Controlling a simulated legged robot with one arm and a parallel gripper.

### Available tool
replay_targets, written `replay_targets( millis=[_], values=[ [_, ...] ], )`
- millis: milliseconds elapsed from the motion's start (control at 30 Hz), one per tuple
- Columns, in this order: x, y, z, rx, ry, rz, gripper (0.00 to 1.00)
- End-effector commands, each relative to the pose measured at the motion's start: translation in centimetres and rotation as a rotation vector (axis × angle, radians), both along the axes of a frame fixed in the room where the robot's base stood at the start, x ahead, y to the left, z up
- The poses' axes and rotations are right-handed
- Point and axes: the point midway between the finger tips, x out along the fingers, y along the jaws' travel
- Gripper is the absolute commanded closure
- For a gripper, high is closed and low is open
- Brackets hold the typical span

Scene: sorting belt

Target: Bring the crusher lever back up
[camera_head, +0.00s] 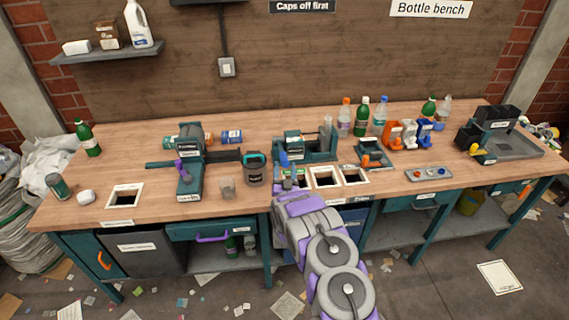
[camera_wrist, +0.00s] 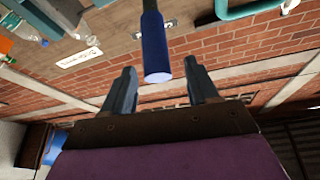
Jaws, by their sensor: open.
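A lever with a dark blue round grip (camera_head: 284,159) stands at the front left of the teal machine (camera_head: 318,150) in the middle of the bench. In the wrist view the blue grip (camera_wrist: 157,55) comes down from the top, with its flat end between or just beyond my fingertips. My gripper (camera_wrist: 159,67) is open, with one finger on each side of the grip and a gap at both sides. In the head view my gripper (camera_head: 288,181) is at the bench's front edge, just below the lever, partly hidden by my own arm. The machine labels are too small to read.
Left of the lever stand a dark pot with a teal handle (camera_head: 254,168) and a teal machine with a purple lever (camera_head: 188,175). Framed holes (camera_head: 323,178) open in the bench right of my gripper. Several bottles (camera_head: 361,117) stand behind.

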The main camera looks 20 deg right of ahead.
Motion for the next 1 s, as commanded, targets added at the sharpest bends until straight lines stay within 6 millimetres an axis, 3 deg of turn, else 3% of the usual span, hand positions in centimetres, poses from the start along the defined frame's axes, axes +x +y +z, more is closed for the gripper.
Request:
replay_targets(
  millis=[400, 800, 1000],
  values=[
    [3.6, -1.7, 0.1, 0.0, 0.0, -0.002, 0.41],
    [4.1, -1.8, 0.5, 0.0, 0.001, -0.001, 0.41],
    [4.1, -1.8, 0.4, 0.0, 0.001, -0.001, 0.59]
  ],
)
